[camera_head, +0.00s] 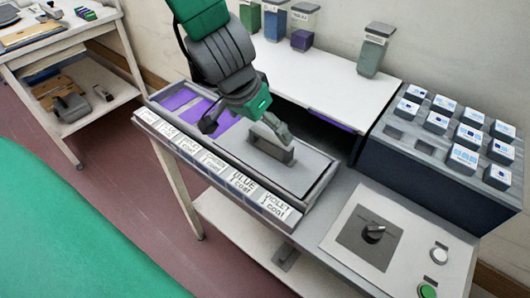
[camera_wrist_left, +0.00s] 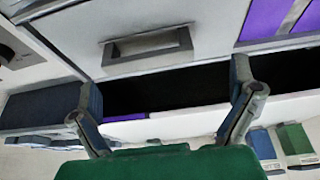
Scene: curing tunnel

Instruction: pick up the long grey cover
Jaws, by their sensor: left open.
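The long grey cover (camera_head: 308,168) lies flat over the right part of a shallow tray on the bench, with a raised bar handle (camera_head: 268,149) on top. In the left wrist view, the cover (camera_wrist_left: 212,22) fills the upper middle, and its handle (camera_wrist_left: 148,45) runs across it. My left gripper (camera_head: 246,130) is open above the tray, its right finger close to the handle. In the left wrist view the spread fingers (camera_wrist_left: 166,95) have nothing between them, and the handle is beyond them. I cannot tell whether a finger touches it. My right gripper is not in view.
Purple panels (camera_head: 185,98) lie in the tray's uncovered left part. Labels (camera_head: 215,165) run along its front. A white shelf (camera_head: 335,88) with jars stands behind. A dark block of labelled cubes (camera_head: 430,150) and a knob panel (camera_head: 375,238) are at right.

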